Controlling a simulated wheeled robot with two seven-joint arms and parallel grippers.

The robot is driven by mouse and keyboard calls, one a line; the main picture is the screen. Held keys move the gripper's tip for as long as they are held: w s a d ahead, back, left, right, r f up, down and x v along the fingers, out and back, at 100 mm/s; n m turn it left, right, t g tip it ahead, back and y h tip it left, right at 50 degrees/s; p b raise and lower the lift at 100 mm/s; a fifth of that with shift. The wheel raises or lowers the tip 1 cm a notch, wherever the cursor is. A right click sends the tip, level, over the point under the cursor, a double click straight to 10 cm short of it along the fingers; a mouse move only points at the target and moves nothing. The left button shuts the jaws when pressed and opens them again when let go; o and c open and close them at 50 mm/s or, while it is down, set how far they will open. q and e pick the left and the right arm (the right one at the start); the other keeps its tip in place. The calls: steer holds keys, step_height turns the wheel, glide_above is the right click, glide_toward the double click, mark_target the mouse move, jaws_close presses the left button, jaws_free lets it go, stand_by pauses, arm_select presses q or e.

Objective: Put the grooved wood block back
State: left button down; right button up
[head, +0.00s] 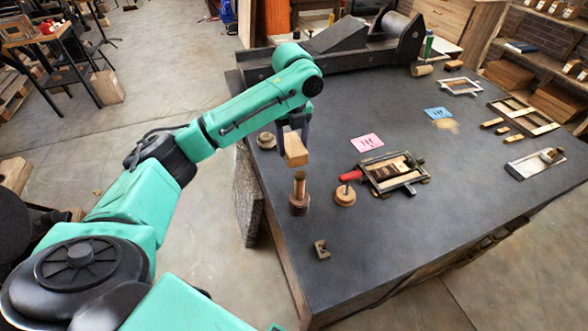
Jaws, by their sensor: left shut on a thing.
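My left gripper (294,136) points down over the left part of the dark table. It is shut on a light wood block (295,151), held between its two dark fingers. The block appears raised above the tabletop, though its exact height is hard to tell. Any groove on it is too small to make out. Below it in the picture stands a wooden-handled tool (299,190) with a dark round base. My right gripper is not in view.
A round wooden knob (344,194) and a dark frame with wood pieces (394,172) and a red handle stand to the right. A pink card (367,141), a small brown notched piece (321,249) and a large dark press (345,46) are on the table (440,220). Its front right is clear.

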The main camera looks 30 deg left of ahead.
arm_select(q)
steer(key=f, duration=0.2)
steer(key=w+f, duration=0.1)
steer(key=f, duration=0.2)
steer(key=shift+p, duration=0.35)
step_height(320, 180, down, 5)
steer(key=shift+w+r+p, duration=0.15)
steer(key=shift+r+p, duration=0.05)
steer(key=shift+p, duration=0.15)
steer(key=shift+f, duration=0.5)
steer(key=shift+c, duration=0.6)
jaws_free()
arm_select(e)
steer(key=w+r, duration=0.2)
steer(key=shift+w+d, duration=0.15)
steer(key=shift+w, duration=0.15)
